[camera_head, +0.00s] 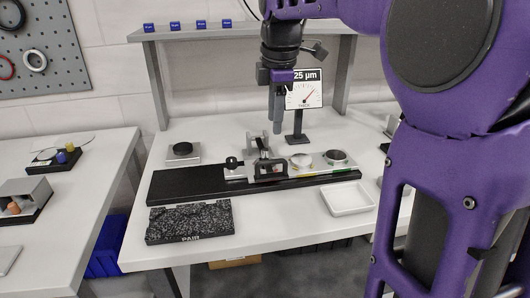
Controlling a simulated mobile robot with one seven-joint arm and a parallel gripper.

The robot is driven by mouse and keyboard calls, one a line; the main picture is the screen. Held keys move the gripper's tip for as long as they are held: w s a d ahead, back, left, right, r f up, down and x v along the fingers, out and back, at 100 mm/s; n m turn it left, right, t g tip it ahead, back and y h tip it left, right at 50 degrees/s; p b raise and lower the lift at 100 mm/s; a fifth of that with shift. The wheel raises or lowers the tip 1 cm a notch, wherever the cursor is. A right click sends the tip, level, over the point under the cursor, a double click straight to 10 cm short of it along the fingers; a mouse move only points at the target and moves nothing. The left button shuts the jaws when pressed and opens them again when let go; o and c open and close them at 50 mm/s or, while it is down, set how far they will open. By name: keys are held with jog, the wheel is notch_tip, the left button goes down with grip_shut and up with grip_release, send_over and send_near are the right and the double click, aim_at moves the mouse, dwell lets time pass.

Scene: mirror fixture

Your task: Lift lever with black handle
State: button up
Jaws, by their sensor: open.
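The mirror fixture (268,169) sits on a long black rail (190,186) in the middle of the white table. A lever with a black handle (232,162) points out to the left from the fixture's clamp and looks roughly level. My gripper (278,128) hangs fingers down above and slightly behind the clamp, apart from it. Its fingers appear close together from this side, and the gap between them is hard to see. Nothing shows between them.
A gauge sign reading 25 µm (304,92) stands close behind my gripper. A black speckled block (190,222) lies at the front left, and a white tray (348,199) at the front right. A shelf (235,32) spans the back. My purple arm covers the right side.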

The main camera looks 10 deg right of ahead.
aim_at(272, 162)
jog(key=f, duration=0.3)
jog(key=w+f+b, duration=0.1)
jog(key=f, duration=0.3)
jog(key=w+f+b, duration=0.1)
jog(key=f, duration=0.3)
jog(key=shift+w+f, duration=0.15)
jog(key=shift+f, duration=0.1)
jog(key=shift+c, duration=0.4)
grip_shut()
jog(key=shift+r, duration=0.1)
dwell(0.4)
